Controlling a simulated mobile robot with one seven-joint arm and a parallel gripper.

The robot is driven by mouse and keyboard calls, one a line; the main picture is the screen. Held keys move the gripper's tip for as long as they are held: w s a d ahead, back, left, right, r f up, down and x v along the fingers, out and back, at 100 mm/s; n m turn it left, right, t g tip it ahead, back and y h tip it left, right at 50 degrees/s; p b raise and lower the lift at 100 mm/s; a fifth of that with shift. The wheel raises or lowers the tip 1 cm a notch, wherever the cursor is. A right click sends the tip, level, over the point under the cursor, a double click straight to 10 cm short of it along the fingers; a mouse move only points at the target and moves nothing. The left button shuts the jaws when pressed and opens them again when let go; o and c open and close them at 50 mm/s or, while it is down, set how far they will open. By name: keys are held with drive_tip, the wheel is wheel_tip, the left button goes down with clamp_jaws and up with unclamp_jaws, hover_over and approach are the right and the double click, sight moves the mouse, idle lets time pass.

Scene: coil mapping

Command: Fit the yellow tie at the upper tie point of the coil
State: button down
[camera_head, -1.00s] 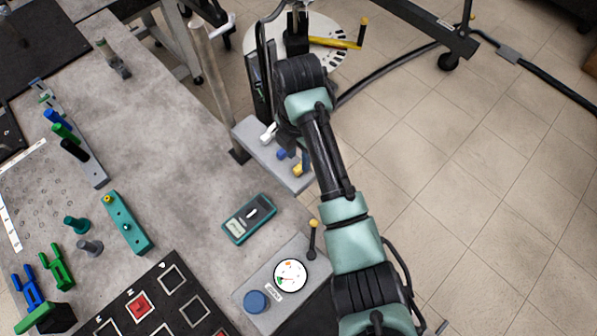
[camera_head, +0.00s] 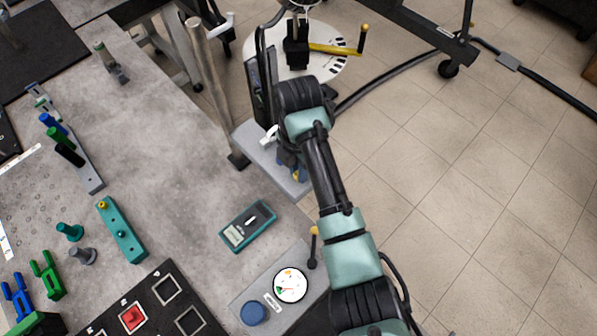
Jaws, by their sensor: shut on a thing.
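The yellow tie (camera_head: 295,176) shows as a small patch at the front of the grey rack (camera_head: 272,168), on the right edge of the bench. My gripper (camera_head: 293,165) is low over this rack, mostly hidden under my arm. It is shut on what appears to be the yellow tie, though the fingertips are not clear. A blue piece shows close beside the yellow one. A white tie (camera_head: 268,136) stands at the rack's back. The coil and its upper tie point cannot be made out.
A metal post (camera_head: 206,85) rises beside the rack. A white disc (camera_head: 335,62) with a yellow crank (camera_head: 335,48) stands behind. A green meter (camera_head: 247,226) and a grey dial box (camera_head: 263,287) lie in front.

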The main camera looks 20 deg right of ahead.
drive_tip(key=c, duration=1.4)
unclamp_jaws()
clamp_jaws()
drive_tip(key=shift+r+p, duration=0.95)
drive_tip(key=shift+p, duration=0.05)
drive_tip(key=shift+r+p, duration=1.7)
drive_tip(key=shift+p, duration=0.1)
